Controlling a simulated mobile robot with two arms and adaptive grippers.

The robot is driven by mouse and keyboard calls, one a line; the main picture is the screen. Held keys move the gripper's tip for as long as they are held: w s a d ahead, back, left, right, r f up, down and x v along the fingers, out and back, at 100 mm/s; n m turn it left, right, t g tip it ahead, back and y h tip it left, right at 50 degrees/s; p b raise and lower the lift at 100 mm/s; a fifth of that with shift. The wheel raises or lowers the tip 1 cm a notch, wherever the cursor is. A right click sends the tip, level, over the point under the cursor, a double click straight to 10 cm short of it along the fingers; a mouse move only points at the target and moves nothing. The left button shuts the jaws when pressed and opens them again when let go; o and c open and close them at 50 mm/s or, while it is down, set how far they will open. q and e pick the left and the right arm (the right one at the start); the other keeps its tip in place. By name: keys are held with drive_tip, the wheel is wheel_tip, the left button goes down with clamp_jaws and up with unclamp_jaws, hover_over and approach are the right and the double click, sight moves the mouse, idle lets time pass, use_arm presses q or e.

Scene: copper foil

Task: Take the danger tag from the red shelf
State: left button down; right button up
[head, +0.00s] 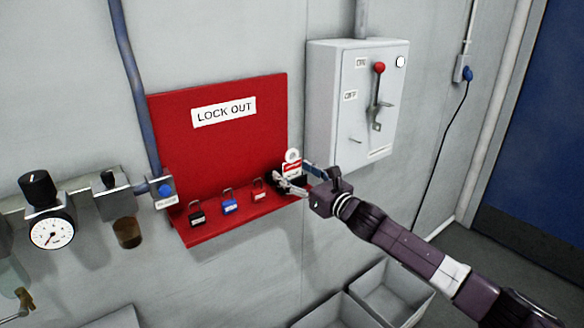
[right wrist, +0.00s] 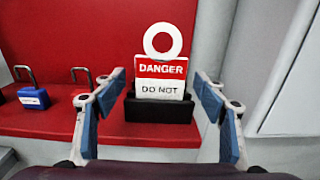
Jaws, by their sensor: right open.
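The danger tag (head: 291,162) is a red and white card with a white ring at its top. In the right wrist view the tag (right wrist: 161,72) stands upright in a black holder (right wrist: 160,108) at the right end of the red shelf (right wrist: 50,122). In the head view the shelf (head: 215,228) juts out below a red LOCK OUT board. My right gripper (head: 292,179) is open at the tag. In the right wrist view its fingers (right wrist: 163,95) are spread to the left and right of the tag, with gaps on both sides. My left gripper is not in view.
Black (head: 196,212), blue (head: 229,201) and red (head: 259,190) padlocks stand on the shelf left of the tag. A grey switch box (head: 335,110) with a red-knobbed lever is on the wall to the right. Grey bins (head: 390,290) stand below.

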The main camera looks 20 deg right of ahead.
drive_tip(key=shift+w+a+f, duration=0.1)
drive_tip(key=shift+w+a, duration=0.1)
drive_tip(key=shift+w, duration=0.45)
drive_tip(key=c, duration=1)
drive_tip(key=shift+c, duration=0.3)
